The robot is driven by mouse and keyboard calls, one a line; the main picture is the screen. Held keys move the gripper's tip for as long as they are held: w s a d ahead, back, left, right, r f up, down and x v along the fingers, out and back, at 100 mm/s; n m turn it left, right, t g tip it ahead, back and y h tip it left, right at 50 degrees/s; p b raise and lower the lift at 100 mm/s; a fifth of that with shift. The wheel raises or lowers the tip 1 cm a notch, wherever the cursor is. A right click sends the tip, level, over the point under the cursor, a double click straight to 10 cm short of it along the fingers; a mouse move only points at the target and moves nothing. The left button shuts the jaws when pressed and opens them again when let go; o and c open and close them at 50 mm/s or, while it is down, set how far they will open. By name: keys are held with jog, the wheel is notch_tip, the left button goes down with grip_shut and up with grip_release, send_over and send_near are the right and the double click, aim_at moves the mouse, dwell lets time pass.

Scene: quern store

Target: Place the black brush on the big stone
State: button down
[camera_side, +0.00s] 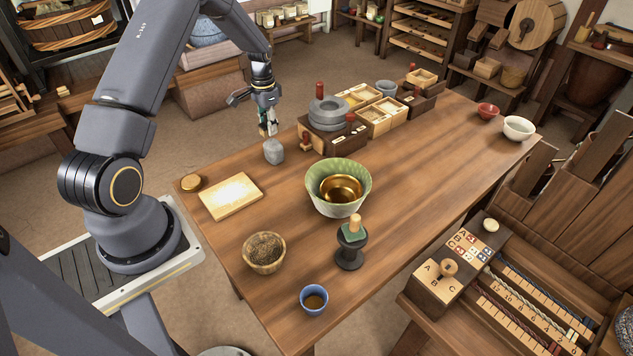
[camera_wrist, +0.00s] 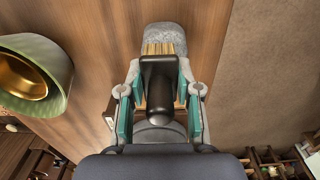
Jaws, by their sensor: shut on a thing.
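In the side view the brush is small and mostly hidden by the fingers. A rounded grey stone (camera_side: 273,151) stands on the table just below my gripper; it also shows beyond the bristles in the wrist view (camera_wrist: 165,34). I cannot tell whether the brush touches it. A larger round grey quern stone (camera_side: 327,113) sits on a wooden base to the right.
A wooden board (camera_side: 230,196) lies near the table's left edge. A green bowl (camera_side: 338,208) with a brass bowl inside stands mid-table. A black stand (camera_side: 350,251), a woven bowl (camera_side: 264,254) and a blue cup (camera_side: 313,299) are nearer. The table's right half is largely clear.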

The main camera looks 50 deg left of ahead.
aim_at(273, 143)
jog(key=shift+w+a+f, duration=0.2)
jog(key=shift+w+f, duration=0.2)
jog(key=shift+f, duration=0.1)
jog(key=shift+w+a+f, duration=0.1)
jog(key=shift+w+f, duration=0.05)
jog(key=shift+f, duration=1.6)
jog(key=c, duration=0.8)
grip_release()
jog(key=shift+f, duration=0.15)
